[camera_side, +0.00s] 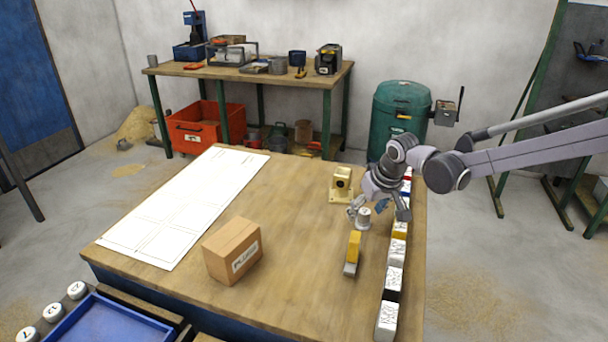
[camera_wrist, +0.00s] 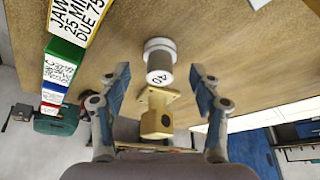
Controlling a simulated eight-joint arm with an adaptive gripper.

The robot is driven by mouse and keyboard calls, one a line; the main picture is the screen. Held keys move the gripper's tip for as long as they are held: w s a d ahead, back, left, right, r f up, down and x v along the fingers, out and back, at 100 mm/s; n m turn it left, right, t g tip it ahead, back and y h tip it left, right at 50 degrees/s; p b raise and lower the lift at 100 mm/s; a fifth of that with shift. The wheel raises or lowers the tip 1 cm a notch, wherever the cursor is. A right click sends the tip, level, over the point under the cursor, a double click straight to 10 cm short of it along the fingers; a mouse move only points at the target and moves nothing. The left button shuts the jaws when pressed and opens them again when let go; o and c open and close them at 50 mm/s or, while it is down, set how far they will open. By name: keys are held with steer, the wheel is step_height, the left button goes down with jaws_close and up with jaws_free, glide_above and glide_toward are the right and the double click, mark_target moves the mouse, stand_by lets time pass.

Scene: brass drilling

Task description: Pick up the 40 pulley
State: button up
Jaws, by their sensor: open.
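A small pale pulley (camera_side: 364,219) stands on the table just under my gripper. In the wrist view the pulley (camera_wrist: 160,58) shows a wider rim and a narrower white end with a dark marking, perhaps "40". My gripper (camera_side: 377,207) is open, its fingers above and around the pulley's right side in the side view. In the wrist view my gripper (camera_wrist: 160,76) has a finger on each side, with the pulley between and ahead of the tips. I see no contact; the exact gap is hard to tell.
A brass fixture (camera_side: 341,186) stands close behind the pulley. A row of labelled blocks (camera_side: 393,280) lines the right edge. A yellow-and-grey block (camera_side: 352,252) lies in front. A cardboard box (camera_side: 232,250) and white sheet (camera_side: 185,205) are left. Several pulleys (camera_side: 53,312) sit by a blue tray (camera_side: 105,325).

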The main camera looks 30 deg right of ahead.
steer(key=shift+x, duration=1.25)
steer(key=shift+s, duration=0.1)
steer(key=shift+c, duration=0.3)
steer(key=c, duration=1.2)
steer(key=shift+r, duration=0.1)
steer(key=shift+c, duration=0.2)
